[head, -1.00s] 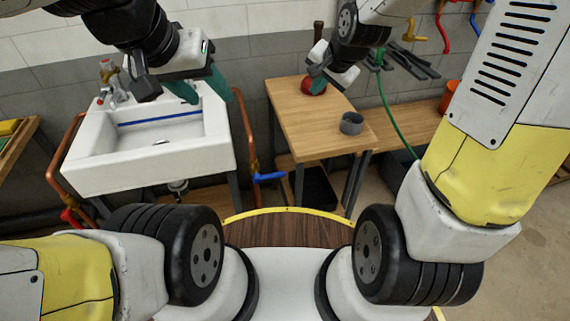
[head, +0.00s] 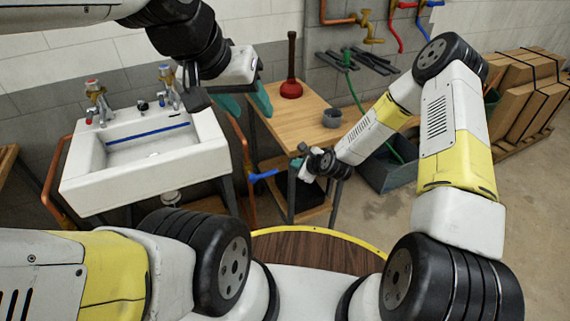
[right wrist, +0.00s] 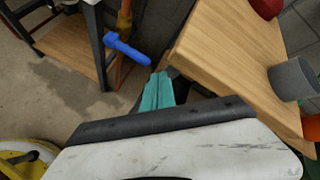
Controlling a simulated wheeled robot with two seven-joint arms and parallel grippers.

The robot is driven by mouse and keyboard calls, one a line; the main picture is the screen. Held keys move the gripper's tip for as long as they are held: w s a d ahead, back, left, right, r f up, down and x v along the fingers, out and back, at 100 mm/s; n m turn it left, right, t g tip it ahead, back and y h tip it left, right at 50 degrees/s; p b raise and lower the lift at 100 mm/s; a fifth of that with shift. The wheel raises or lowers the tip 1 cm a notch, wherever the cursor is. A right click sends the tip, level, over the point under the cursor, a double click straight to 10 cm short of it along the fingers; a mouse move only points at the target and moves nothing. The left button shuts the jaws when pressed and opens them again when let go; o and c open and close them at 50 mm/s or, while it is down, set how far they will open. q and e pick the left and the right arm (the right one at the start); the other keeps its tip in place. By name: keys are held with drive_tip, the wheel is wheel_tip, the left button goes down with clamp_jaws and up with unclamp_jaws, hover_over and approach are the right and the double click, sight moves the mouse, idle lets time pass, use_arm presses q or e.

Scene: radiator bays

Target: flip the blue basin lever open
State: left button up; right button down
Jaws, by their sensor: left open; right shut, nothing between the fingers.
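The blue basin lever (head: 263,175) sits on the copper pipe (head: 246,165) beside the basin's right side. It sticks out to the right of the pipe, roughly level. In the right wrist view the lever (right wrist: 128,49) lies up and left of my fingertips, with a visible gap. My right gripper (head: 299,158) is low by the wooden table's front edge, right of the lever. Its teal fingers (right wrist: 158,90) are together and empty. My left gripper (head: 247,104) is open and empty, high up between the basin and the table. The white basin (head: 140,180) is at left.
The wooden table (head: 285,122) holds a red plunger (head: 291,88) and a grey cup (head: 332,118). Its corner and legs are close to my right gripper. Boxes (head: 525,90) stand at the far right. The floor beyond my right arm is partly clear.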

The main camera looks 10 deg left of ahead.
sight(264, 175)
drive_tip(key=s+a+f+m+t, duration=0.1)
drive_tip(key=s+a+f+m, duration=0.1)
drive_tip(key=f+m, duration=0.2)
drive_tip(key=s+a+f+m+t, duration=0.1)
drive_tip(key=s+a+f+m, duration=0.2)
drive_tip(key=f+m, duration=0.2)
wheel_tip(264, 175, down, 3)
drive_tip(key=shift+r, duration=0.2)
drive_tip(key=w+a+f, duration=0.1)
drive_tip(key=w+a, duration=0.4)
drive_tip(key=w, duration=0.2)
drive_tip(key=shift+w+a, duration=0.15)
drive_tip(key=shift+w, duration=0.15)
drive_tip(key=shift+f, duration=0.1)
drive_tip(key=shift+w, duration=0.1)
